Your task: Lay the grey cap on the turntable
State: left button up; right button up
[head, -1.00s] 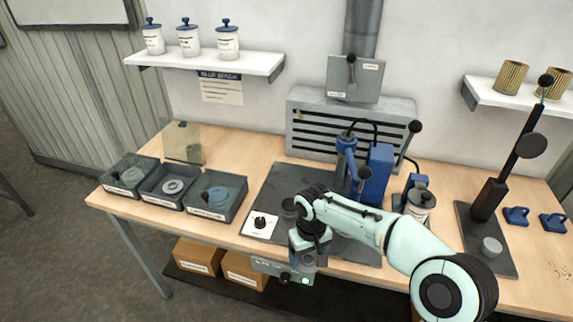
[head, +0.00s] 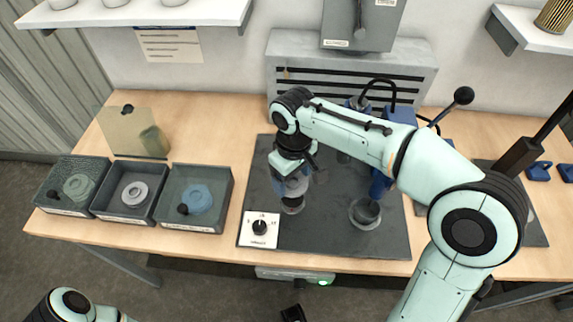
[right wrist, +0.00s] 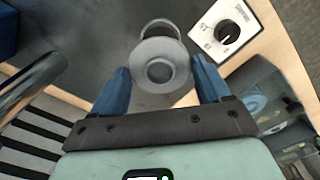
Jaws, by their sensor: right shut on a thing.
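My right gripper (head: 291,184) is over the left part of the dark mat, pointing down. In the right wrist view its two blue fingers (right wrist: 160,84) stand on either side of the grey cap (right wrist: 160,73), a round disc with a dark centre, and it is shut on it. In the head view the cap is mostly hidden by the gripper.
A white dial plate (head: 260,229) lies at the mat's front left. Three trays (head: 197,171) stand at left, with a clear upright panel (head: 134,128) behind. A blue press is partly behind my arm.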

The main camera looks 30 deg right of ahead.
jog(key=shift+s+f+b, duration=0.25)
jog(key=shift+f+b, duration=0.15)
jog(key=shift+f, duration=0.15)
jog(key=shift+f+b, duration=0.65)
jog(key=shift+f, duration=0.1)
jog(key=shift+w+f+b, duration=0.1)
jog(key=shift+f+b, duration=1)
jog(key=shift+f, duration=0.05)
jog(key=shift+p, duration=0.4)
jog(key=shift+f, duration=0.45)
jog(key=o, duration=1)
jog(key=shift+b, duration=0.3)
